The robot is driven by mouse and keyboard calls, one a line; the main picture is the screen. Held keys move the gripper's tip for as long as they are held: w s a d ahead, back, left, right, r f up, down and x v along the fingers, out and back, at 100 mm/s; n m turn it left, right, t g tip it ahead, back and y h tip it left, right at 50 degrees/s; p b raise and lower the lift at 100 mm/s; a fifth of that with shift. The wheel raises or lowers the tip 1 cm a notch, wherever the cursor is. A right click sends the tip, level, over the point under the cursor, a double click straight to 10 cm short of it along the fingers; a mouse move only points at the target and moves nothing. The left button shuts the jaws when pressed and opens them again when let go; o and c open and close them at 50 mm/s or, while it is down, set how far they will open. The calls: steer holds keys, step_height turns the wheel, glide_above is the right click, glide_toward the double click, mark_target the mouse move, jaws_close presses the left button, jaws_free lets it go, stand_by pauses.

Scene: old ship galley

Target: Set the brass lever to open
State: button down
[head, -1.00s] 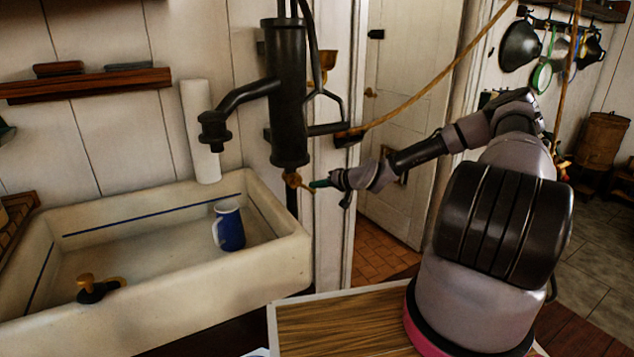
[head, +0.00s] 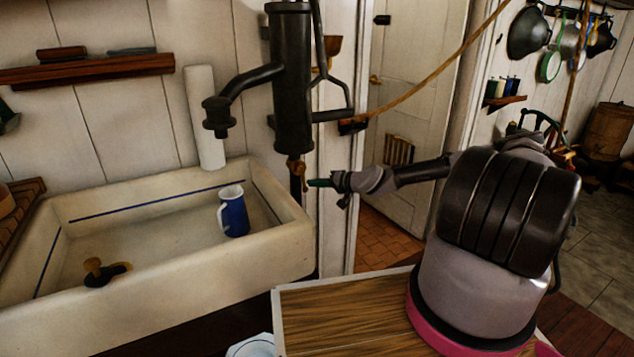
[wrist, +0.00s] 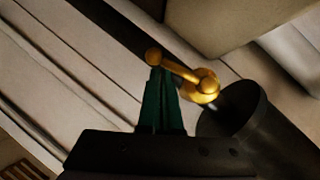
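The brass lever (head: 298,170) is at the lower end of the black upright pump body (head: 291,80). In the head view it is small and seems to hang mostly downward. In the wrist view the lever (wrist: 178,68) runs from its pivot by the dark cylinder to a ball end. My gripper (head: 314,183) is just right of the lever in the head view. In the wrist view its green fingers (wrist: 160,82) are together, with their tips at the ball end. They seem to touch it, but I see nothing held between them.
A rope (head: 435,70) hangs behind my arm. A wooden counter (head: 345,315) is in front. A pale door (head: 415,110) stands behind.

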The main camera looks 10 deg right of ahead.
steer(key=shift+a+f, duration=0.2)
stand_by(0.4)
